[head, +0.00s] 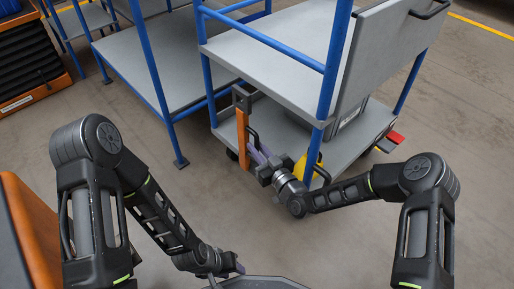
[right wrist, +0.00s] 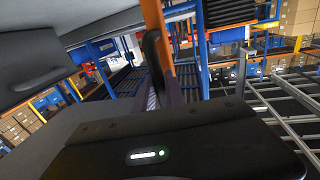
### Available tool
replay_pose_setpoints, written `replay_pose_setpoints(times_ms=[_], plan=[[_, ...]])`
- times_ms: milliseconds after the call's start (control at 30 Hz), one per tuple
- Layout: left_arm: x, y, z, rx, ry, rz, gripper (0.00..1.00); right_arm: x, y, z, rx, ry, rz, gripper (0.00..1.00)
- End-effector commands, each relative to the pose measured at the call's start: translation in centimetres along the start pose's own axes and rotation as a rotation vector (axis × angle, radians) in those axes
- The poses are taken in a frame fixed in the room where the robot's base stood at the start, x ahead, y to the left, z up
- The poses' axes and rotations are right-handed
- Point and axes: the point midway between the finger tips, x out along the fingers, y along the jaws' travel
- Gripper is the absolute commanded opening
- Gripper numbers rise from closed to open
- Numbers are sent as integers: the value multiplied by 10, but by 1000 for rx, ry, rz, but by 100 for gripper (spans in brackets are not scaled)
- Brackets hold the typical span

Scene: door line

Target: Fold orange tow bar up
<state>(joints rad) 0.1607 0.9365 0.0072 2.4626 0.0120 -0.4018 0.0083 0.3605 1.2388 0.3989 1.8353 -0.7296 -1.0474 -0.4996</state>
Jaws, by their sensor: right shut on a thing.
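The orange tow bar (head: 242,132) stands close to upright at the near end of the blue-framed grey cart (head: 265,65). Its grey end with a hole is at the top, and a black handle (head: 254,136) sticks out from its side. My right gripper (head: 254,156) is shut on the tow bar at its handle side; its fingers partly hide the contact. In the right wrist view the orange bar (right wrist: 155,22) and black handle (right wrist: 153,55) rise just beyond the gripper. My left gripper (head: 238,268) hangs low and away from the cart; its jaws are too small to read.
A second blue-framed grey cart (head: 170,75) stands to the left. An orange and black cabinet (head: 28,60) is at the far left. A yellow part (head: 302,170) and a red pedal (head: 390,141) sit low on the near cart. The floor in front is clear.

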Motion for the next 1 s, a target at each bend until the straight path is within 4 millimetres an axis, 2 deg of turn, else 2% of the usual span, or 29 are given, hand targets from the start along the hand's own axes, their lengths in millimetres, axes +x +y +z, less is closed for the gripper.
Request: replay_pose_setpoints(times_ms=[167, 200, 433, 767, 867, 1000], plan=[[0, 0, 0, 0, 0, 0, 40, 1, 6, -1, 1, 2, 11, 0], [0, 0, 0, 0, 0, 0, 40, 1, 6, -1, 0, 2, 12, 17], [0, 0, 0, 0, 0, 0, 40, 1, 4, 0, -1, 1, 8, 36], [-2, 1, 0, 0, 0, 0, 40, -3, 2, 0, -1, -1, 5, 36], [-5, 2, 0, 0, -1, 0, 40, -11, 3, -1, -1, -2, 6, 36], [-12, 4, 1, 1, -3, -1, 40, -32, 3, -2, 0, -3, 6, 36]])
